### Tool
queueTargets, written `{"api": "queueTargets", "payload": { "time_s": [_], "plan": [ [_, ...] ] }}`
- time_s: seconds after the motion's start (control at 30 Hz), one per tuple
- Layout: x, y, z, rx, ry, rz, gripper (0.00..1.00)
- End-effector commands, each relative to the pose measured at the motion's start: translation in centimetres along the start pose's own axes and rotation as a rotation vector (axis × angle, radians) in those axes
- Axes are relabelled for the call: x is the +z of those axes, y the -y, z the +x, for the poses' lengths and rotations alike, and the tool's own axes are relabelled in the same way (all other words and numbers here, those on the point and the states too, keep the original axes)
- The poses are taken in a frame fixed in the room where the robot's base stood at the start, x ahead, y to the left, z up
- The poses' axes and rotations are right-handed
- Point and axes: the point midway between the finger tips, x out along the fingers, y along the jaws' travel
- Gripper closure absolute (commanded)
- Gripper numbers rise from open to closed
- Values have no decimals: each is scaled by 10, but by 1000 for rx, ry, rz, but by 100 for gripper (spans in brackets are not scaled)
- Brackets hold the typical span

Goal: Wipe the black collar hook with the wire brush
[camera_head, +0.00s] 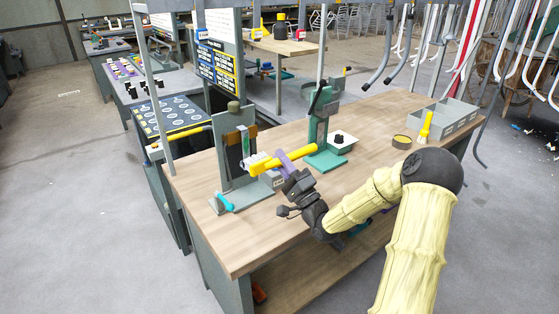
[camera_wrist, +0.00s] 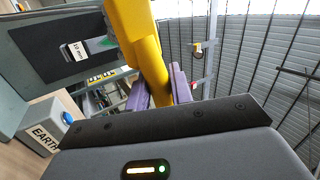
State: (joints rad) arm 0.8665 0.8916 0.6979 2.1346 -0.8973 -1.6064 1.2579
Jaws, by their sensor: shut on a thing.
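My gripper (camera_head: 274,163) is over the workbench, next to the grey upright fixture. Its purple fingers (camera_wrist: 160,84) are shut on the yellow handle of the wire brush (camera_head: 296,156). In the wrist view the thick yellow handle (camera_wrist: 137,34) runs up between the fingers. Dark hooks (camera_head: 379,70) hang at the top right of the head view, well apart from my gripper. Paler hooks hang farther right. Collars are too small to tell, so I cannot say which is the black collar hook.
The bench's front left is clear.

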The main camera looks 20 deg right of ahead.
Motion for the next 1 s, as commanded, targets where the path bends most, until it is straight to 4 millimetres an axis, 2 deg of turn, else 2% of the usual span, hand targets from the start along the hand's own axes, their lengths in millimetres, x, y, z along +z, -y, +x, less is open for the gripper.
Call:
{"api": "queueTargets", "payload": {
  "time_s": [0.37, 1.0],
  "plan": [
    [0, -2, 4, 1, 0, 0, 96],
    [0, -32, 47, 0, 0, 0, 96]
  ]
}}
